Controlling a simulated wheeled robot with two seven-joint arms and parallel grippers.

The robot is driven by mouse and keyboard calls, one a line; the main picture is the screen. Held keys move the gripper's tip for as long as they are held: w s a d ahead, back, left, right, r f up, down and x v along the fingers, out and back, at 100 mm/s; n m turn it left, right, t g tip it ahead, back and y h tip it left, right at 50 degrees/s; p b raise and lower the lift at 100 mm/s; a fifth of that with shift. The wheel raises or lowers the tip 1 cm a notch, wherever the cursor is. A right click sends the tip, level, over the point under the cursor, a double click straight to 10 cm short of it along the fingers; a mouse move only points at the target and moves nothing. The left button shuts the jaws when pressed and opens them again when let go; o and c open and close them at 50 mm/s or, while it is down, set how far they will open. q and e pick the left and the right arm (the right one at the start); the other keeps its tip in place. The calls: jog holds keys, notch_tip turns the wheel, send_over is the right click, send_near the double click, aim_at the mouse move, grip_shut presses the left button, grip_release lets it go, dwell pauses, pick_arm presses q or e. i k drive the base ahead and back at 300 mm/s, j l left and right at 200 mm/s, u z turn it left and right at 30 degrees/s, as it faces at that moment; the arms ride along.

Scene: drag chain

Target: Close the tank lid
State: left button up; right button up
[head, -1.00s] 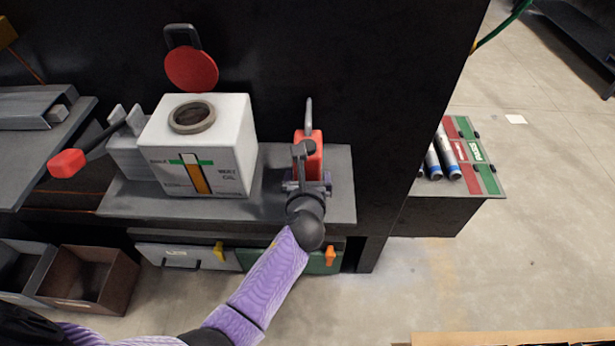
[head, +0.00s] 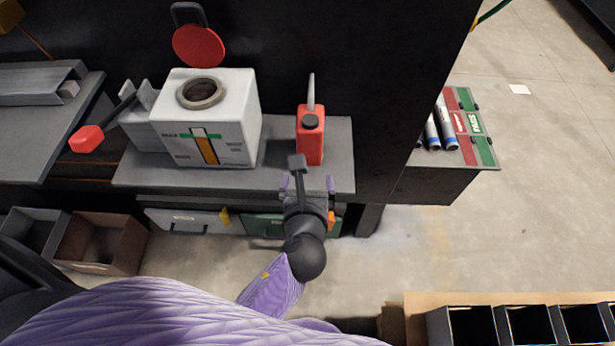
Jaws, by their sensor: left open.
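The white oil tank (head: 208,120) stands on the grey shelf at the left. Its round filler opening (head: 201,92) on top is uncovered. The red round lid (head: 198,46) is tilted up behind the opening, with a dark loop handle above it. A red oil can (head: 311,140) with a grey spout stands upright on the shelf, to the right of the tank. My left gripper (head: 307,183) is open and empty at the shelf's front edge, in front of the can and apart from it. My right gripper is not in view.
The grey shelf (head: 335,170) has free room around the can. A red-knobbed lever (head: 87,139) sticks out left of the tank. Drawers (head: 190,220) lie below. A side table at the right holds white cylinders (head: 447,130) and a red-green board (head: 470,125).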

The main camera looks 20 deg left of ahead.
aim_at(198, 46)
jog(key=u, duration=1.25)
